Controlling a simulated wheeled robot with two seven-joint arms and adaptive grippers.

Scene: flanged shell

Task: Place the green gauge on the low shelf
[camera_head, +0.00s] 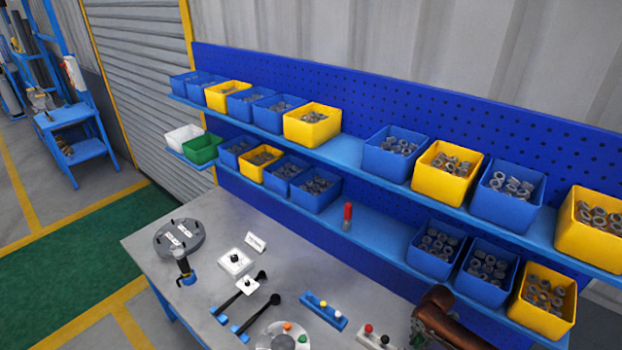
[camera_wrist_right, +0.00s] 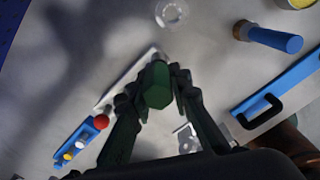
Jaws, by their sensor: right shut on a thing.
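The green gauge (camera_wrist_right: 157,86) is in the right wrist view, a dark green faceted handle with a small metal end pointing away from me. My right gripper (camera_wrist_right: 157,98) is shut on it, with a finger on each side, above the grey bench. The gauge and my right gripper do not show in the head view. The low shelf (camera_head: 378,232) is the lower blue ledge on the pegboard. A red-handled gauge (camera_head: 347,216) stands upright on it, with bare shelf around it. My left gripper is in neither view.
Blue and yellow bins of metal parts line both shelves; a yellow bin (camera_head: 545,303) stands at the low shelf's right. The bench (camera_head: 205,310) holds a round grey fixture (camera_head: 180,239), black-handled tools and a blue knob block (camera_head: 324,312). A brown object (camera_head: 440,318) stands at right.

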